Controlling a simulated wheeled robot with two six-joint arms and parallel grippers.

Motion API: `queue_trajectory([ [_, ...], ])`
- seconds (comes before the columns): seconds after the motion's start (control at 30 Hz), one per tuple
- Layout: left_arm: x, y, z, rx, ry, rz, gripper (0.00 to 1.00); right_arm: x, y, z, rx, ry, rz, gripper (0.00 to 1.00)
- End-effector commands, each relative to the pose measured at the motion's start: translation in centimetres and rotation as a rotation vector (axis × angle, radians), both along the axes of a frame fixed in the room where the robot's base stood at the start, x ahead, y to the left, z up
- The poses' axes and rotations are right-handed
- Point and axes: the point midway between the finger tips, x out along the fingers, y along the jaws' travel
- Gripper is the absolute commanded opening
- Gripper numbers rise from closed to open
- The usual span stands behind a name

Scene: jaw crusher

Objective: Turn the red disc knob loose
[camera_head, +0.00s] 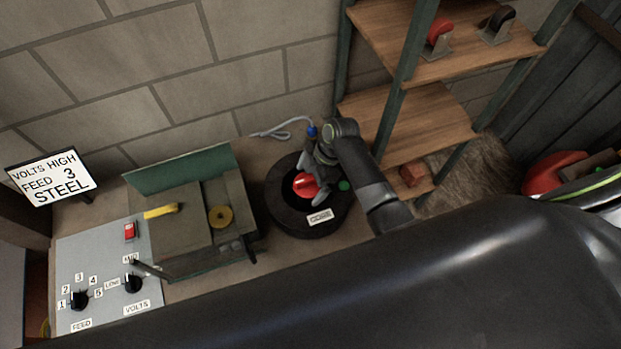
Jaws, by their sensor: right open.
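The red disc knob (304,184) sits on top of a round black housing (300,222) with a "CORE" label, near the middle of the camera_head view. A pale mark shows on the knob's face. My right gripper (314,180) comes down over the housing from the upper right. Whether the fingers touch the knob cannot be told. My left gripper is not in view.
A green-backed machine with a yellow handle (161,211) and brass disc (221,216) stands left of the housing. A grey panel (90,254) with FEED and VOLTS dials is further left. A wooden shelf (425,115) stands behind right.

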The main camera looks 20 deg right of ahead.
Motion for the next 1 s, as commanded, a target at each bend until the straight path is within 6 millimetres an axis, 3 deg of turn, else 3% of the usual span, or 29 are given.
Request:
queue_trajectory([
  [0.23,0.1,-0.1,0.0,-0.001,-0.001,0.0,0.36,0.2,-0.8,2.0,-0.001,-0.004,-0.001,0.97],
  [0.5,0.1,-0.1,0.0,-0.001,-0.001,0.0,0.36,0.3,-3.0,7.2,-0.002,-0.005,0.0,0.97],
  [0.7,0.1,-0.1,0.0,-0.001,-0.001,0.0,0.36,0.3,-4.2,10.0,-0.002,-0.002,-0.001,0.97],
  [1.0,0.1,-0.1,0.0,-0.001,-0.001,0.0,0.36,0.2,-4.6,11.1,0.0,0.002,0.001,0.97],
])
